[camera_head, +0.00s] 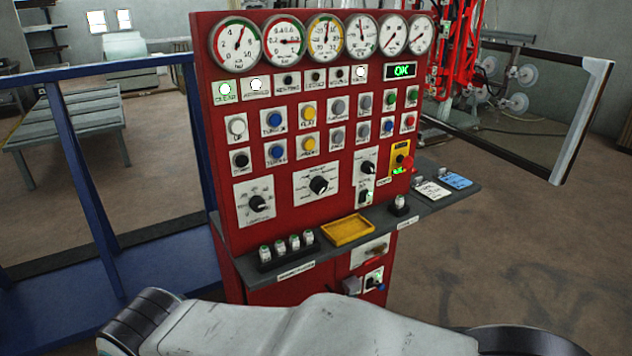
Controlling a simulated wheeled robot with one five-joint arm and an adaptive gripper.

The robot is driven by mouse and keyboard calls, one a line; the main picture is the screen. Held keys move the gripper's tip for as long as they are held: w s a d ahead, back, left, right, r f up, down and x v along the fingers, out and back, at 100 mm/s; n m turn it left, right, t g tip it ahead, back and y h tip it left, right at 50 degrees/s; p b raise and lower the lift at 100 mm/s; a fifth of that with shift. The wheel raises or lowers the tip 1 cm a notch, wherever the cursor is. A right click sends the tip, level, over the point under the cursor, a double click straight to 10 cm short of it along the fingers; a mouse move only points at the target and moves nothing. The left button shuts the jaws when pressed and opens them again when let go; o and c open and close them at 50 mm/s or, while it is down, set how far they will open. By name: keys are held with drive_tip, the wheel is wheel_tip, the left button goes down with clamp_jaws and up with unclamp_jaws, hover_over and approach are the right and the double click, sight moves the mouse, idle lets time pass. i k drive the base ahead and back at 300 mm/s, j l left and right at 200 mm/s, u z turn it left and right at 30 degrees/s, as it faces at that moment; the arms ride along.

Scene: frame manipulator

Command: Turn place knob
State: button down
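A red control panel (290,120) stands upright in the middle of the view. Nothing touches these knobs. A white link of my arm (320,325) crosses the bottom of the view, in front of the panel. My gripper is not in view.
A grey shelf (455,188) juts out below the knobs, with a yellow tray (348,231) and several small vials (280,247) on it. A red stop button (405,162) is right of the knobs. A blue frame (85,180) stands at left. Floor is clear at right.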

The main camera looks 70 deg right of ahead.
sight(319, 184)
drive_tip(key=l+z, duration=0.1)
drive_tip(key=z, duration=2.1)
drive_tip(key=i+l+z, duration=0.15)
drive_tip(key=l, duration=0.2)
drive_tip(key=i+l+z, duration=0.15)
drive_tip(key=l, duration=0.2)
drive_tip(key=i+l+z, duration=0.2)
drive_tip(key=k+l, duration=0.1)
